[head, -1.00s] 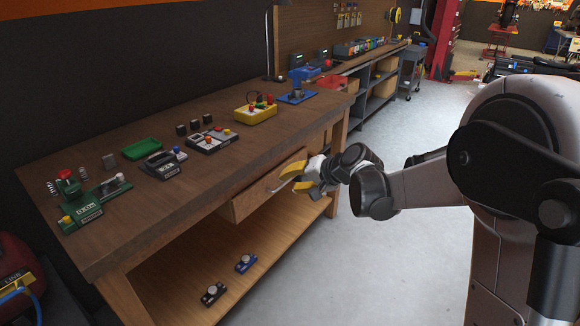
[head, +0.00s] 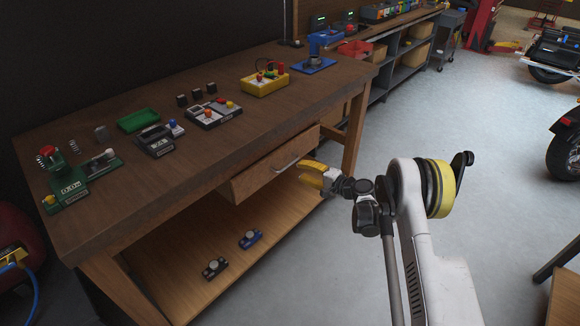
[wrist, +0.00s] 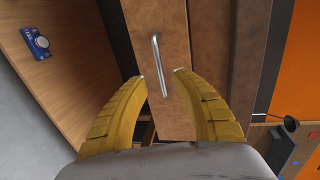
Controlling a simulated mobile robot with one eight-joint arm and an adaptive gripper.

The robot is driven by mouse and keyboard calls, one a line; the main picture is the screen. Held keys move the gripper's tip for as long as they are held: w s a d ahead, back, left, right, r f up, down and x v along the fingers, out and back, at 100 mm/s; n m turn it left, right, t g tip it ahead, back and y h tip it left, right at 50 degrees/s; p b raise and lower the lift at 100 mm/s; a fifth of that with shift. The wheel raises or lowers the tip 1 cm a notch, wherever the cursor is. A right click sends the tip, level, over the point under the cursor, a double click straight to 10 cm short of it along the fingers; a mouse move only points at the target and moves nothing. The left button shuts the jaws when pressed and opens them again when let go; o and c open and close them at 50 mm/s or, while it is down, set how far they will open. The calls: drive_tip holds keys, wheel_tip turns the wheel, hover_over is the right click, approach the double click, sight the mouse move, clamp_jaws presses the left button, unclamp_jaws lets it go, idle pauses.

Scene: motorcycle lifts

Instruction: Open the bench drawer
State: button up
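The bench drawer (head: 262,180) is a wooden drawer under the right part of the workbench top (head: 120,200). Its front stands slightly proud of the bench edge; I cannot tell if it is at all open. A silver bar handle (head: 291,163) is on its front and also shows in the wrist view (wrist: 157,55). My gripper (head: 306,173) has yellow fingers and is just in front of the handle. In the wrist view my gripper (wrist: 161,75) is open, with the handle's lower end lined up between the fingertips. I see no finger contact with the handle.
A black device (head: 214,268) and a blue device (head: 249,238) lie on the lower shelf (head: 190,285). A green tray (head: 139,121) and a yellow control box (head: 265,83) are among several things on the bench top. Open floor (head: 470,160) lies to the right.

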sight(288, 165)
drive_tip(key=b+x, duration=0.2)
drive_tip(key=x, duration=0.5)
drive_tip(key=shift+w+a, duration=0.2)
drive_tip(key=shift+w, duration=0.05)
clamp_jaws()
